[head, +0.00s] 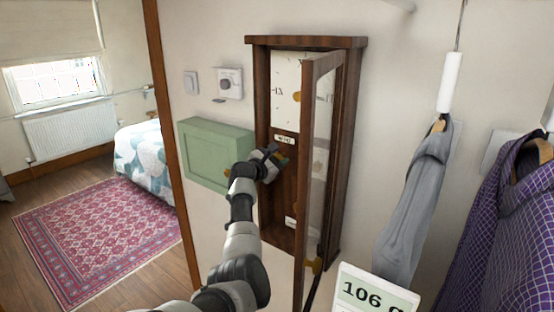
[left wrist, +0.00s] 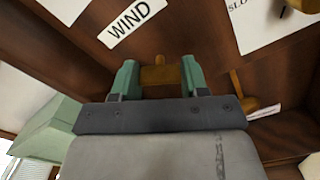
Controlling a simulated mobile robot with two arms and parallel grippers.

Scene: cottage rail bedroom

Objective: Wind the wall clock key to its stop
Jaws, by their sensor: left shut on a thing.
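The wall clock (head: 255,140) is a dark wooden case on the wall with its glazed door (head: 325,150) swung open toward me. Its white dial (head: 286,85) shows in the upper part. A "WIND" label (head: 284,139) sits below the dial, and the same label shows in the left wrist view (left wrist: 133,22). My left gripper (head: 270,160) reaches into the case below that label. In the left wrist view its green fingers (left wrist: 159,80) are shut on the brass key (left wrist: 160,75). The key is partly hidden by the fingers. My right gripper is not in view.
A green box (head: 205,150) is on the wall just left of the clock, under a thermostat (head: 229,83). Grey clothing (head: 415,200) and a purple checked shirt (head: 500,220) hang at the right. A display reading 106 (head: 375,293) stands low in front. Another brass piece (left wrist: 245,107) is right of the fingers.

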